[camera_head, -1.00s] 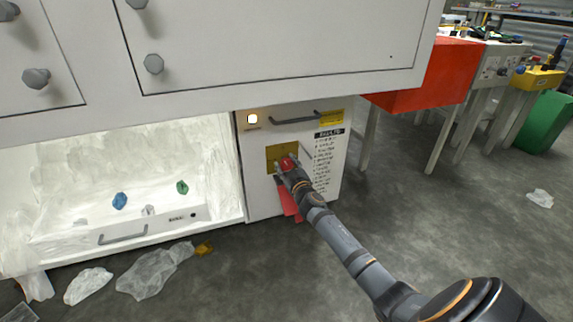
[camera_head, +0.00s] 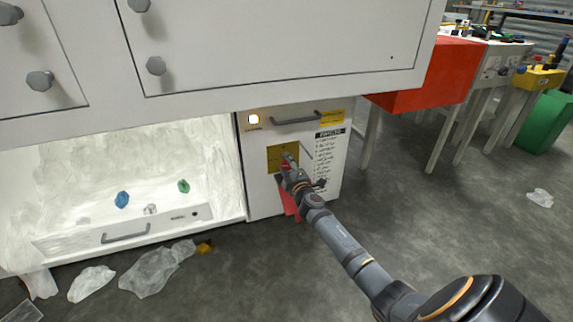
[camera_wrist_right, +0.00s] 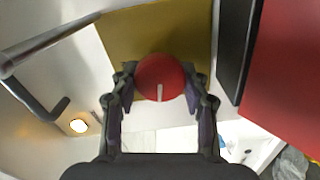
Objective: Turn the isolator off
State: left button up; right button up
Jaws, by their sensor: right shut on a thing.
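The isolator is a round red knob (camera_wrist_right: 160,77) with a white pointer mark, on a yellow plate (camera_head: 277,157) low on the white cabinet front. My right gripper (camera_head: 287,166) is at the knob, its fingers (camera_wrist_right: 162,84) on opposite sides of it in the wrist view. In that view the white mark points down the picture, away from the lever-like bar handle's side. In the head view the gripper mostly hides the knob. A lamp (camera_head: 253,119) above the plate glows; it also shows in the wrist view (camera_wrist_right: 79,126). My left gripper is not in view.
A bar handle (camera_head: 296,119) sits above the plate, and a red flap (camera_head: 288,197) hangs below it. A printed list (camera_head: 325,160) is at its right. A lit bay (camera_head: 120,165) is at left. Plastic scraps (camera_head: 150,275) lie on the floor.

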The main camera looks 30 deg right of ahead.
jog(key=shift+f+n, duration=0.1)
jog(key=shift+n, duration=1)
jog(key=o, duration=1.1)
jog(key=shift+o, duration=0.2)
jog(key=shift+s, duration=0.1)
jog(key=v, duration=1.2)
